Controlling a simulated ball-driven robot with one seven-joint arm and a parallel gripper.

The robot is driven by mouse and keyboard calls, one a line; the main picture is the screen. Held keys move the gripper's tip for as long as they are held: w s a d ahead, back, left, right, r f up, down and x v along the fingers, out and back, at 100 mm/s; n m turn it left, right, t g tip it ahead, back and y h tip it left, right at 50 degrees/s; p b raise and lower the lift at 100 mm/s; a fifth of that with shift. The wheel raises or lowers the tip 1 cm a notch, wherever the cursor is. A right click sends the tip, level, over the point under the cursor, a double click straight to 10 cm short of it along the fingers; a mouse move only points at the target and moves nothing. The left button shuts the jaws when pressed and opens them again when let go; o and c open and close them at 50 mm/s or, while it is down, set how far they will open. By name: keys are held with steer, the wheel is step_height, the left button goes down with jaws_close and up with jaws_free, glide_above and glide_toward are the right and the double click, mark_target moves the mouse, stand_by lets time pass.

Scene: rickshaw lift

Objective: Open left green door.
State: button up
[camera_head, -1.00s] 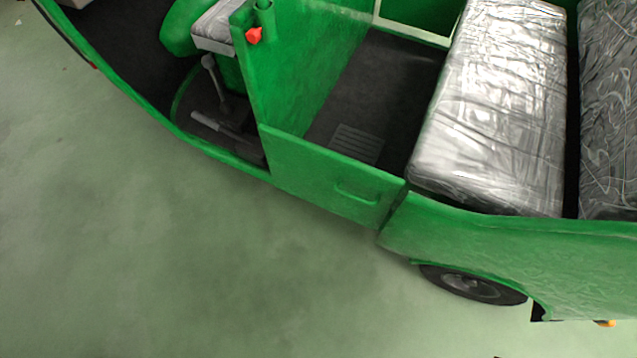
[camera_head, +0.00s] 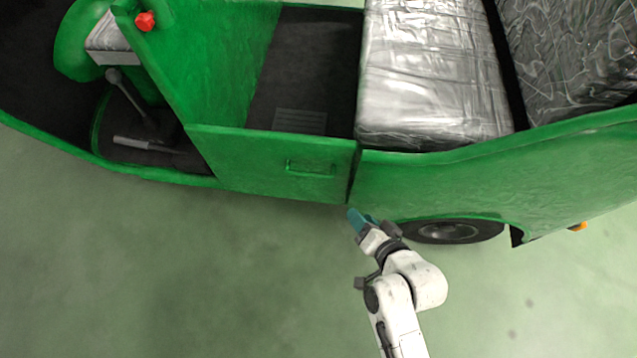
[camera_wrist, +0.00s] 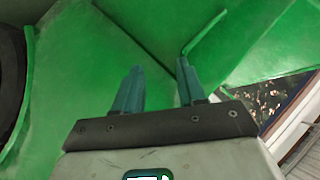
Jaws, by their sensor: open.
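The green door (camera_head: 250,163) is a low panel in the side of the green rickshaw, and it looks shut, level with the body beside it. A small handle (camera_head: 312,168) is on its right part. My gripper (camera_head: 358,217) is in front of the rickshaw, just below and right of the door's right edge, near the rear wheel. In the wrist view my gripper (camera_wrist: 157,82) has its two teal fingers apart with nothing between them. Green surfaces fill much of that view; I cannot tell whether the fingers touch them.
The rear wheel (camera_head: 450,231) and the green rear side panel (camera_head: 470,185) are right of my gripper. Silver covered seats (camera_head: 430,75) are inside. The green floor (camera_head: 170,270) in front of the rickshaw is clear on the left.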

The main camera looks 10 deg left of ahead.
steer(key=a+f+m+t+y+b, duration=0.2)
steer(key=a+f+m+t+b, duration=0.35)
steer(key=a+m+t, duration=0.4)
steer(key=b+x, duration=0.1)
steer(key=x, duration=1)
steer(key=shift+w+f+g, duration=0.2)
steer(key=shift+g, duration=0.15)
steer(key=shift+a, duration=0.15)
jaws_close()
